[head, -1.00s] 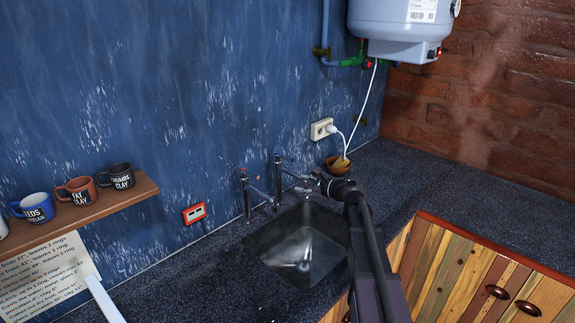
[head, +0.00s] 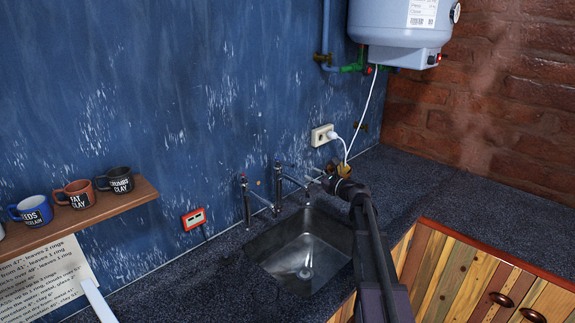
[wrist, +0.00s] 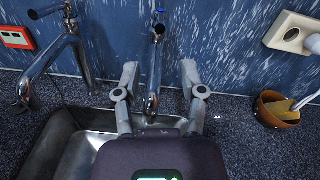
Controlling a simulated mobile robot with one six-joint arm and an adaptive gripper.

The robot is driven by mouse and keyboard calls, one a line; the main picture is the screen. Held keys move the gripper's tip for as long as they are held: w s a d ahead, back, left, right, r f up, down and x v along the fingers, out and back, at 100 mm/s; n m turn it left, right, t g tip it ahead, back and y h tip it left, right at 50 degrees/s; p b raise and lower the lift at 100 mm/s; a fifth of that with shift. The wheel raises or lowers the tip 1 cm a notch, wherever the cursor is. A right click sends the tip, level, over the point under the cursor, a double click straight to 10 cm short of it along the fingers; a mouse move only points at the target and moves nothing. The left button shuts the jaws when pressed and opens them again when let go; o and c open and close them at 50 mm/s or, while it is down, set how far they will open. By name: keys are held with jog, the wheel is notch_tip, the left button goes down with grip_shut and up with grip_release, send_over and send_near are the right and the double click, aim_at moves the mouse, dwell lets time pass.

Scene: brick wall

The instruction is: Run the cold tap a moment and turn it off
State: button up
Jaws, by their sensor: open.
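The cold tap (head: 281,184), a metal tap with a blue mark on its top, is the right one of two on the blue wall. In the wrist view the cold tap (wrist: 155,62) stands upright, its spout pointing toward me. My gripper (head: 322,181) is open; in the wrist view its two fingers (wrist: 160,74) appear on either side of the spout, apart from it. The sink (head: 280,243) lies below. A pale streak shows over the drain; I cannot tell if it is water.
The other tap (head: 246,200) stands close on the left. A socket with a plug (head: 322,134) and a brown bowl (wrist: 270,110) are to the right. A mug shelf (head: 130,199) is far left. The dark countertop (head: 410,178) is clear to the right.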

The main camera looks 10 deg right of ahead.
aim_at(287, 164)
jog(key=x, duration=1.3)
grip_shut()
